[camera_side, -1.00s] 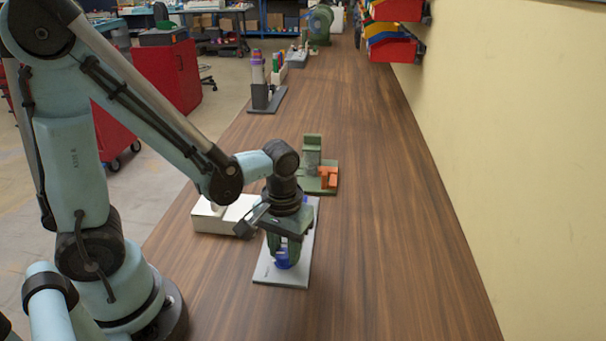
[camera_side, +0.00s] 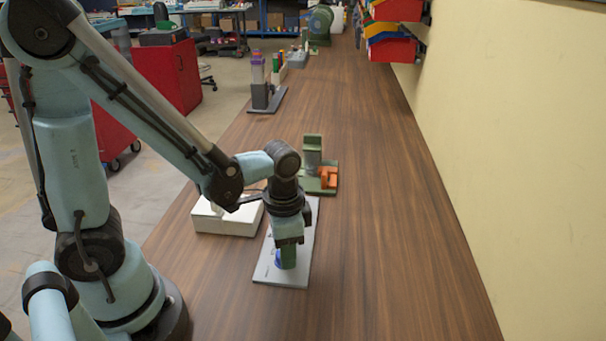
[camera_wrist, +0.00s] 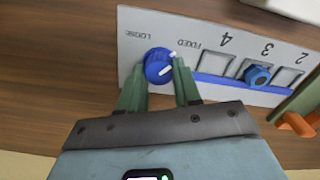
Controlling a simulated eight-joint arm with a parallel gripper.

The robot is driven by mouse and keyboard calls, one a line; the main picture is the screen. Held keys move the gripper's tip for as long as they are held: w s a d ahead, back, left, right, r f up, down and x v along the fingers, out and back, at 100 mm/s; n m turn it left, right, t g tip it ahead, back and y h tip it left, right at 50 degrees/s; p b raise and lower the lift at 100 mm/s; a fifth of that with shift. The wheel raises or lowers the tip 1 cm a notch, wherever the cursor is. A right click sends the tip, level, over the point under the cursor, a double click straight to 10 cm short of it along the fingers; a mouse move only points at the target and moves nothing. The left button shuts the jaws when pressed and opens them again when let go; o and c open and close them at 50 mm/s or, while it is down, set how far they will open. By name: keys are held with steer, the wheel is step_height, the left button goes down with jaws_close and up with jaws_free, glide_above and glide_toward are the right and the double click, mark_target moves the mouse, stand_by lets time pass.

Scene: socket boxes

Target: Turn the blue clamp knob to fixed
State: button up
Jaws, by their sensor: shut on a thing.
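The blue clamp knob (camera_wrist: 155,62) sits at one end of a light grey plate (camera_wrist: 137,22), between printed words "LOOSE" and "FIXED" that appear upside down in the wrist view. A white pointer line on the knob faces right, towards the "FIXED" side. My gripper (camera_wrist: 160,72) is shut on the knob, with one green finger on each side of it. In the side view my gripper (camera_side: 288,262) points straight down over the plate (camera_side: 268,274), and the knob (camera_side: 278,258) is mostly hidden behind the fingers.
The plate also carries a blue strip, numbered square windows and a smaller blue part (camera_wrist: 257,75). A white box (camera_side: 228,216) lies left of the plate. A green fixture with an orange block (camera_side: 328,176) stands behind. The table's right side is clear.

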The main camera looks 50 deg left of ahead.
steer(key=shift+m, duration=0.7)
steer(key=o, duration=1.1)
steer(key=shift+c, duration=0.2)
